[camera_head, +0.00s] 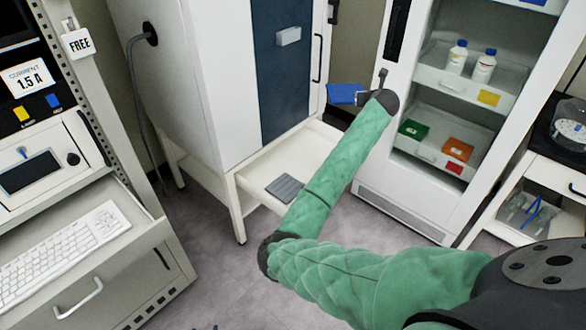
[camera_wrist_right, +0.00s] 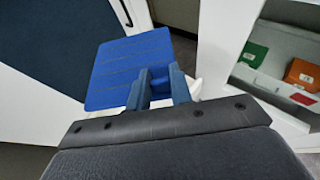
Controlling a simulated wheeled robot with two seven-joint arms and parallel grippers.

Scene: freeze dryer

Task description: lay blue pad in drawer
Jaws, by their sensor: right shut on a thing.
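The blue pad (camera_head: 342,94) is a flat square held in the air in front of the white cabinet. It also shows in the right wrist view (camera_wrist_right: 128,68). My right gripper (camera_head: 362,97) is shut on the edge of the pad; its fingers (camera_wrist_right: 160,88) show in the right wrist view. The drawer (camera_head: 305,150) is pulled open, low on the white cabinet, below and left of the pad. A grey ribbed pad (camera_head: 285,188) lies in the drawer. My left gripper is not in view.
A white cabinet with a glass front (camera_head: 405,195) stands to the right, with bottles and green and orange pads (camera_head: 458,149) on its shelves. A keyboard drawer (camera_head: 130,240) juts out at the left. Grey floor (camera_head: 235,285) lies open between them.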

